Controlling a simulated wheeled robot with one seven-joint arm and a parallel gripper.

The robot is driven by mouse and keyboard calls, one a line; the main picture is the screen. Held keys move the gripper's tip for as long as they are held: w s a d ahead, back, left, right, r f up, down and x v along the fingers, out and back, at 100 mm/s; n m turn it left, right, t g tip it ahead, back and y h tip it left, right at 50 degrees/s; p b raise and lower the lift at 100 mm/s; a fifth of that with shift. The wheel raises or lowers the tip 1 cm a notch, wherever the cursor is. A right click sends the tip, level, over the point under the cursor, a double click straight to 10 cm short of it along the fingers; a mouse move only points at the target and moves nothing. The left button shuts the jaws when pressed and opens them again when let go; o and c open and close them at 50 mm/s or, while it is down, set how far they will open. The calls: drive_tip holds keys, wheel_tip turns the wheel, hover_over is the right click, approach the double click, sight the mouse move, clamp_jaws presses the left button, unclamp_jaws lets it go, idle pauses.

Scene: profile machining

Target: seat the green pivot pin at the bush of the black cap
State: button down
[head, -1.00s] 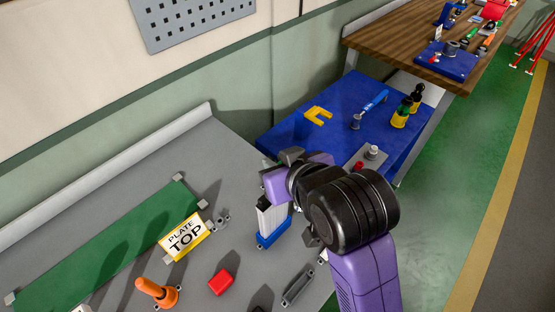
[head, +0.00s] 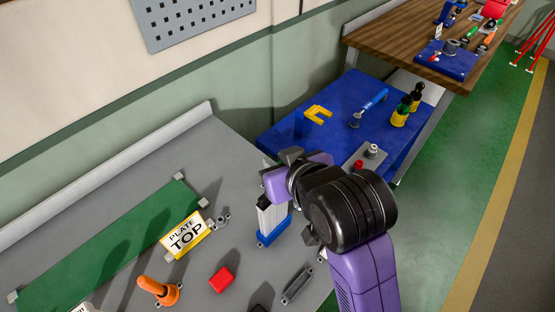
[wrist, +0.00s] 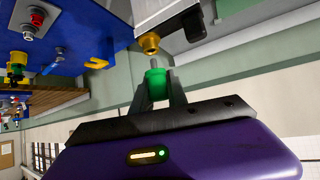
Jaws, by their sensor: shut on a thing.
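In the wrist view my gripper (wrist: 157,84) is shut on the green pivot pin (wrist: 156,77), its dark fingers on either side of the green body. The pin's grey metal tip points away from the jaws toward the brass bush (wrist: 149,43). The bush sticks out from the black cap (wrist: 160,10) at the top of the view. The tip is very close to the bush's mouth and slightly to its right; I cannot tell whether they touch. In the head view my arm hides the pin and bush. A pale upright profile in a blue base (head: 272,222) stands below my wrist.
A sign reading PLATE TOP (head: 187,235), a red block (head: 221,279) and an orange-handled tool (head: 158,291) are on the grey bench (head: 120,190). Green floor lies to the right.

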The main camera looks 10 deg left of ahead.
drive_tip(key=shift+f+b, duration=0.75)
drive_tip(key=shift+f, duration=0.55)
drive_tip(key=c, duration=1.2)
unclamp_jaws()
drive_tip(key=shift+c, duration=0.2)
drive_tip(key=v, duration=0.8)
drive_tip(key=shift+b, duration=0.4)
drive_tip(key=shift+w, duration=0.1)
